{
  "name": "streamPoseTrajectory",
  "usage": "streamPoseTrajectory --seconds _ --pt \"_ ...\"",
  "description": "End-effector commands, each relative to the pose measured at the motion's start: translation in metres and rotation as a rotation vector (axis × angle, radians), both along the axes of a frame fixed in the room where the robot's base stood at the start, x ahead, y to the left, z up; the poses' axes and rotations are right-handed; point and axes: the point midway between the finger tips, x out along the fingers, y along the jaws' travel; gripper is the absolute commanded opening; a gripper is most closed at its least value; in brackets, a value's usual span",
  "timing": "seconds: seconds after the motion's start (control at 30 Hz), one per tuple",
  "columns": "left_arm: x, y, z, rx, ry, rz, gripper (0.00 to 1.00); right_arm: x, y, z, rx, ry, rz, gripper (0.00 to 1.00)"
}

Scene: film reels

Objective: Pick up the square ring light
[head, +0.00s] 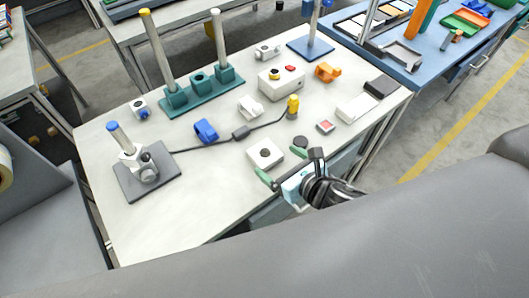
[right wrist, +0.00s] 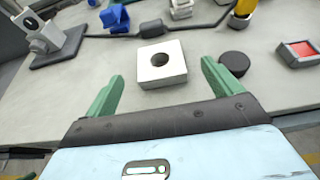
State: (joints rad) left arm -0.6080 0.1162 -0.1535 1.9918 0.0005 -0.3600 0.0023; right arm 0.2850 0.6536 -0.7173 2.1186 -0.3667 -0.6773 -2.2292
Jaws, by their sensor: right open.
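The square ring light (head: 265,153) is a flat white square block with a dark round hole in its middle. It lies on the pale table near its front edge. In the right wrist view the square ring light (right wrist: 172,76) lies just beyond the fingertips, roughly centred between them. My right gripper (head: 289,168) is open and empty at the table's front edge, on the near side of the light. Its two green fingers show in the right wrist view (right wrist: 158,84), spread apart and not touching the light. My left gripper is not in view.
A black round cap (head: 300,142) lies right of the light, close to the right finger. A red-topped block (head: 325,126) is farther right. Behind are a cable with a black box (head: 240,132), a blue clamp (head: 206,130) and a yellow part (head: 292,106). The table's front left is clear.

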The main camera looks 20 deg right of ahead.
Motion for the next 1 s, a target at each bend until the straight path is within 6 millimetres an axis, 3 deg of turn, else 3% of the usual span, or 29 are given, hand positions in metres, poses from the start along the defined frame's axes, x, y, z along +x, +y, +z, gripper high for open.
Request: streamPoseTrajectory --seconds 0.33,0.63,0.97,1.0 --pt "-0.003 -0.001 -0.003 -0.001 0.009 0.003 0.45 0.018 0.007 -0.008 0.003 0.0 -0.001 0.91" --pt "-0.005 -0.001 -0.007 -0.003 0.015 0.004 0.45 0.051 0.02 -0.025 0.004 0.0 -0.002 0.91" --pt "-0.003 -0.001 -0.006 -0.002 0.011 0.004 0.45 0.057 0.022 -0.027 0.002 -0.001 -0.001 0.91" --pt "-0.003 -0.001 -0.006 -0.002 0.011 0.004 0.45 0.057 0.022 -0.027 0.002 0.0 -0.001 0.87"
